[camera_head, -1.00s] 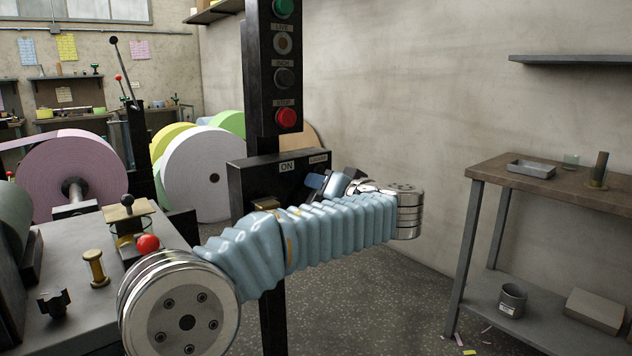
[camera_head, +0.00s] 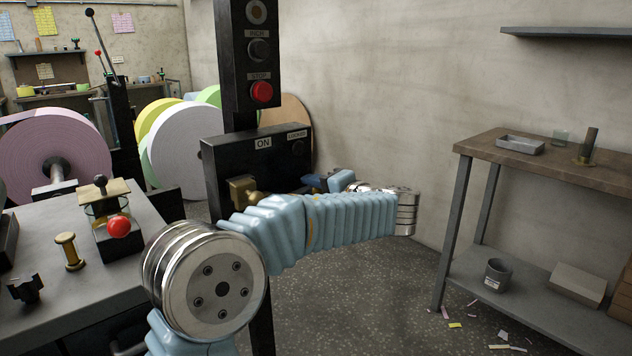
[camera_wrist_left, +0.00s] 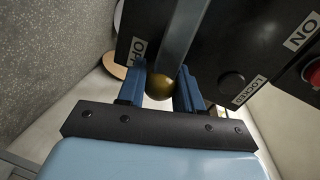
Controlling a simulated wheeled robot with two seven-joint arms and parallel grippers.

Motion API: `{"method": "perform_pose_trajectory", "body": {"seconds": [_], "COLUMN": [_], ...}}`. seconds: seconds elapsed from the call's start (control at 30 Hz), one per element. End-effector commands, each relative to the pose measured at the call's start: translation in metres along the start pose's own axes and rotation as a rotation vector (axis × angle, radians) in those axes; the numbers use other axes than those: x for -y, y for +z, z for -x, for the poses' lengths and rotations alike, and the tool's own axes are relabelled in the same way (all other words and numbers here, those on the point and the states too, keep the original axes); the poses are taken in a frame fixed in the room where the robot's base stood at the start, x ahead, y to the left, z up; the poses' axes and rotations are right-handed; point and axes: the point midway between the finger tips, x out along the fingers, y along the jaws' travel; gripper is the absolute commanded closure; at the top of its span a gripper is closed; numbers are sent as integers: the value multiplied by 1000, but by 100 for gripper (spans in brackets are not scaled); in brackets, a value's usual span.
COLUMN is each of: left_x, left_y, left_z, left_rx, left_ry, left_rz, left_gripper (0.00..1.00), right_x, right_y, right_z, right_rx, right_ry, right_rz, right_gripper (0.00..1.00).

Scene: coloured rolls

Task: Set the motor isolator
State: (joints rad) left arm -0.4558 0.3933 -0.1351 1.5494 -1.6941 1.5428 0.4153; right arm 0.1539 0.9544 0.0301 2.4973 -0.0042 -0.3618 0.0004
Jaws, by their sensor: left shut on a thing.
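The isolator is a black box (camera_head: 290,160) on a black post, with ON and LOCKED labels on its front in the head view. The left wrist view shows its face (camera_wrist_left: 225,55) with OFF, ON and LOCKED labels. A grey lever (camera_wrist_left: 183,35) ends in a brass ball (camera_wrist_left: 159,87) near the OFF label. My left gripper (camera_wrist_left: 160,74) has its blue fingers on both sides of the ball and is shut on it. In the head view my left gripper (camera_head: 318,183) is in front of the box's lower part; my arm hides the lever. My right gripper is not in view.
A control column (camera_head: 250,60) with a red stop button (camera_head: 262,92) rises above the box. A machine bench (camera_head: 120,250) stands left, with a red knob (camera_head: 118,226). A wooden-topped table (camera_head: 545,160) stands right. Floor between is mostly clear, with paper scraps.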

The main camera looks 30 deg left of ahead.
Motion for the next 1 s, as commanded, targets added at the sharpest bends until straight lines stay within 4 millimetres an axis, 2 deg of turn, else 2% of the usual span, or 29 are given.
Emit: {"method": "perform_pose_trajectory", "body": {"seconds": [0.3, 0.7, 0.73, 0.9, 1.0], "left_x": [-7, -8, -8, -8, -8], "left_y": [2, 2, 2, 2, 2], "left_z": [-1, -1, -1, -1, -1], "left_rx": [10, 12, 12, 12, 13], "left_ry": [-1, 0, 0, 0, -1], "left_rz": [-74, -81, -81, -79, -79], "left_gripper": [100, 100, 63, 41, 41], "right_x": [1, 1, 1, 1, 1], "right_y": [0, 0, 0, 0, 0], "right_z": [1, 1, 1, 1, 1], "right_rx": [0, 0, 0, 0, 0], "right_ry": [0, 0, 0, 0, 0], "right_rz": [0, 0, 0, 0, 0], "right_gripper": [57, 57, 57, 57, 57]}}
